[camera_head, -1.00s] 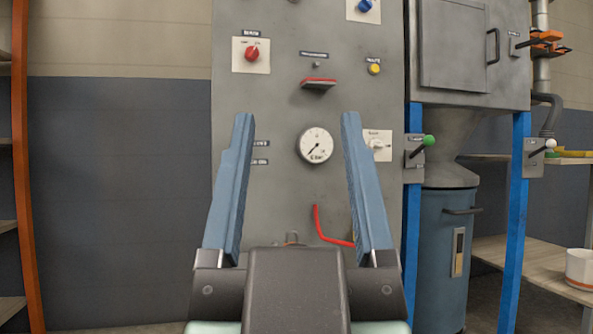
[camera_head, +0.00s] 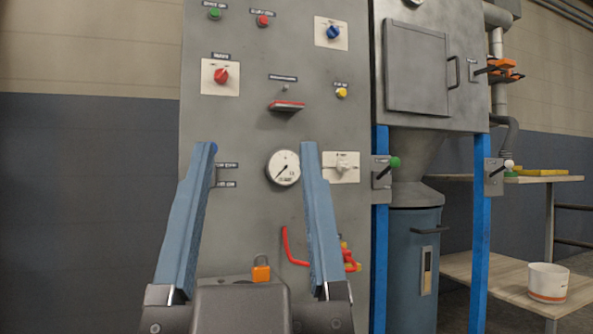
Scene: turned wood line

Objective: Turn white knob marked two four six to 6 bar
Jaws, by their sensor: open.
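The white knob (camera_head: 344,167) sits on a pale square plate on the grey panel, right of the gauge. The small marks on its plate are too blurred to read. A round white gauge (camera_head: 283,167) with a dark needle is just left of it. My gripper (camera_head: 258,148) is open, its two blue fingers pointing up in front of the panel. The gauge shows between the fingers. The knob shows just right of the right fingertip, with no contact visible. Nothing is between the fingers.
A red lever (camera_head: 290,250) and an orange padlock (camera_head: 261,270) are low down. A green-tipped lever (camera_head: 391,163) is right of the knob.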

